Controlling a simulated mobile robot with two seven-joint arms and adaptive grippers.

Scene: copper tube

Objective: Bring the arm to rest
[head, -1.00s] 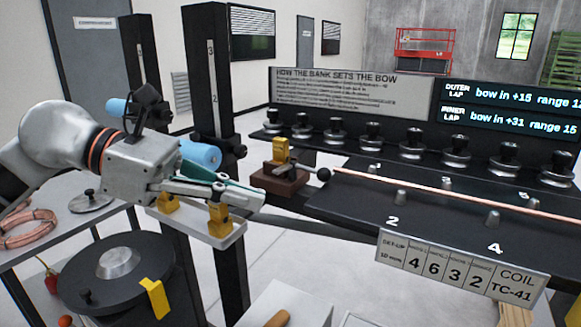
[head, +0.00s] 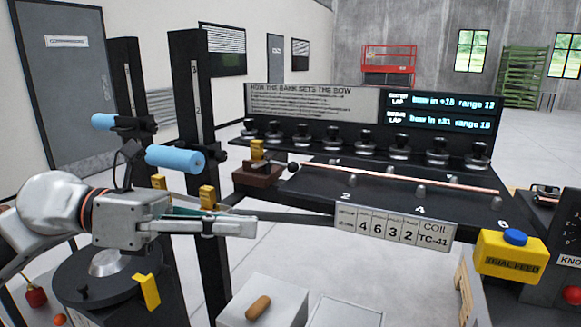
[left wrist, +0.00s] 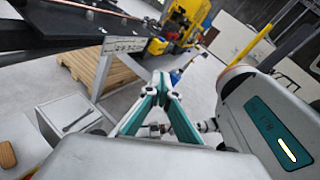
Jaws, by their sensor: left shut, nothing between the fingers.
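My left gripper (head: 238,226) is at the left of the head view, pointing right, in front of a dark post and left of the bank's set-up plate. Its fingers are together and hold nothing. In the left wrist view the closed teal fingers (left wrist: 161,82) meet at their tips above the floor. The fingers touch nothing that I can see. The copper tube (head: 400,178) lies along the dark bank (head: 320,186), apart from the gripper. My right gripper does not show clearly in either view.
Light blue rollers (head: 175,158) on dark posts (head: 192,120) stand behind the arm. A round black turntable (head: 95,278) is below it. A yellow trial feed box (head: 511,258) is at right.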

